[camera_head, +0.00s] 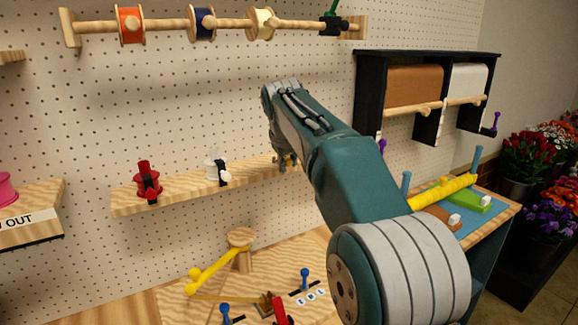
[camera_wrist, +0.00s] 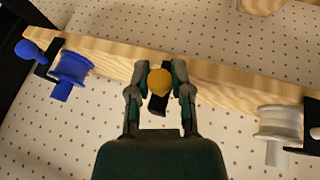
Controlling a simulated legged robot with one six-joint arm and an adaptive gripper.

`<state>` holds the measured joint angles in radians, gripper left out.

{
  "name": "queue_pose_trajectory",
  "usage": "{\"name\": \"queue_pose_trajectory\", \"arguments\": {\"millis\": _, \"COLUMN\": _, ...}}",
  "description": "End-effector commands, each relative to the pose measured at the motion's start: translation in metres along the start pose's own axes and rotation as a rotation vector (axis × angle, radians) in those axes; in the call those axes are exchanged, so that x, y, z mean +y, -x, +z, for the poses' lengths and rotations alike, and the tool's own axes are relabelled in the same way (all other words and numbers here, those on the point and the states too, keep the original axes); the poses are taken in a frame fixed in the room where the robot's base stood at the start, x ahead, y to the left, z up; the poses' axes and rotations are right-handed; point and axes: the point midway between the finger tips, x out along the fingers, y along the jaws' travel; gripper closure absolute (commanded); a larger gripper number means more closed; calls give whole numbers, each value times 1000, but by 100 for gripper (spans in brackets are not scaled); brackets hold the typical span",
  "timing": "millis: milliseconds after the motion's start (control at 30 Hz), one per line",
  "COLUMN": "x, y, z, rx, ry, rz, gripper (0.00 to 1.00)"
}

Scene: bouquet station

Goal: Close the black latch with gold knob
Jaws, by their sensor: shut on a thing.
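The gold knob (camera_wrist: 159,82) shows in the wrist view between the fingertips of my gripper (camera_wrist: 159,69), with part of the black latch (camera_wrist: 157,105) right below it. The fingers stand on both sides of the knob and hold it. The latch is at the edge of a wooden shelf (camera_wrist: 215,85). In the head view my gripper (camera_head: 285,162) is at the right part of the same shelf (camera_head: 188,191). My arm hides the latch and knob there. How far the latch is turned cannot be told.
In the wrist view a blue spool (camera_wrist: 75,70) with a blue knob is at left and a white spool (camera_wrist: 283,123) at right. In the head view a red spool (camera_head: 148,184) and a white spool (camera_head: 215,167) sit on the shelf. A ribbon rod (camera_head: 170,24) hangs above.

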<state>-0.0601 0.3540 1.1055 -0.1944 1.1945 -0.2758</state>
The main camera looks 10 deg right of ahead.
Motion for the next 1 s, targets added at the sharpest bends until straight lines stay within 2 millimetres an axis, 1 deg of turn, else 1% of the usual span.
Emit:
{"name": "queue_pose_trajectory", "arguments": {"millis": 300, "x": -1, "y": -1, "z": -4, "rx": -65, "ry": 22, "rz": -10, "gripper": 100}}
{"name": "queue_pose_trajectory", "arguments": {"millis": 733, "x": -1, "y": 0, "z": -4, "rx": -71, "ry": 24, "rz": -11, "gripper": 100}}
{"name": "queue_pose_trajectory", "arguments": {"millis": 767, "x": -1, "y": 0, "z": -4, "rx": -71, "ry": 23, "rz": -11, "gripper": 69}}
{"name": "queue_pose_trajectory", "arguments": {"millis": 800, "x": -1, "y": 0, "z": -4, "rx": -71, "ry": 23, "rz": -11, "gripper": 51}}
{"name": "queue_pose_trajectory", "arguments": {"millis": 833, "x": -1, "y": 0, "z": -4, "rx": -71, "ry": 23, "rz": -11, "gripper": 38}}
{"name": "queue_pose_trajectory", "arguments": {"millis": 1000, "x": -1, "y": 0, "z": -3, "rx": -72, "ry": 23, "rz": -10, "gripper": 37}}
